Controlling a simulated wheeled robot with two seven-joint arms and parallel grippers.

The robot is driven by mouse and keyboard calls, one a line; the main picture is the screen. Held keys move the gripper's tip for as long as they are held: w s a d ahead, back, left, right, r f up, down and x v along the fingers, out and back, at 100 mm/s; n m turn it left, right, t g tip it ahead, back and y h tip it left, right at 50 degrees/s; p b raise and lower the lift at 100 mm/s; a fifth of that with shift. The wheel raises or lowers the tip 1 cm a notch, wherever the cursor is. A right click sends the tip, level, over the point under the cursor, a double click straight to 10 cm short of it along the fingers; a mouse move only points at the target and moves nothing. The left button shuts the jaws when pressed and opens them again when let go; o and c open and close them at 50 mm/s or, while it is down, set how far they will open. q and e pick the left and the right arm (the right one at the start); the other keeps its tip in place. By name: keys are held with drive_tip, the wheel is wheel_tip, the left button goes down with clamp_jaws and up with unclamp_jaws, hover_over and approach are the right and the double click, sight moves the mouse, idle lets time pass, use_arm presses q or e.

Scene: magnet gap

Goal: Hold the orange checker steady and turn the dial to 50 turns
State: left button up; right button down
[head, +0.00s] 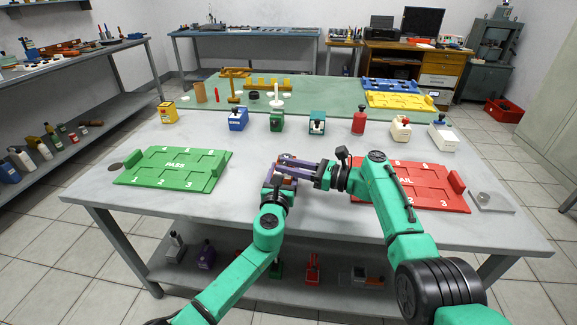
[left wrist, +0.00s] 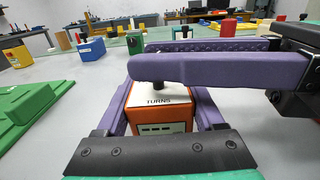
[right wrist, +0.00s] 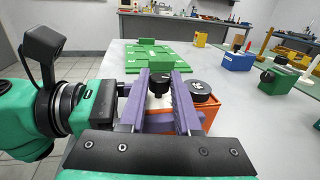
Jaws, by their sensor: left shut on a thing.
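The orange checker (left wrist: 147,127) has a white top marked TURNS and a small dark front window that I cannot read. My left gripper (left wrist: 162,94) is shut on it, one purple finger along each side. In the right wrist view the checker (right wrist: 212,118) is partly hidden behind the purple fingers. A black knob (right wrist: 160,82) shows between the fingers of my right gripper (right wrist: 161,74), which are apart. A wider black round cap with a white mark (right wrist: 202,92) sits just right of them. I cannot tell whether the fingers touch the knob.
A green PASS tray (head: 175,166) lies left and a red FAIL tray (head: 430,190) lies right, partly behind my right arm. Several small devices, including a blue one (head: 237,119) and a red one (head: 358,122), stand in a row behind.

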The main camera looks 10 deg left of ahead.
drive_tip(key=shift+f, duration=0.15)
use_arm(q)
drive_tip(key=shift+d, duration=0.1)
use_arm(e)
drive_tip(key=shift+f+m+t+h, duration=0.15)
drive_tip(key=shift+m+t+h, duration=0.2)
drive_tip(key=shift+t, duration=0.25)
drive_tip(key=m+t, duration=0.1)
drive_tip(key=t, duration=0.1)
drive_tip(key=m+t+h, duration=0.1)
drive_tip(key=m+t, duration=0.1)
drive_tip(key=shift+s+a+h, duration=0.15)
drive_tip(key=shift+s+h, duration=0.1)
drive_tip(key=shift+s, duration=0.1)
drive_tip(key=shift+r+m+t+h, duration=0.25)
drive_tip(key=shift+m+t+h, duration=0.1)
drive_tip(key=shift+t, duration=0.25)
drive_tip(key=c, duration=0.6)
unclamp_jaws()
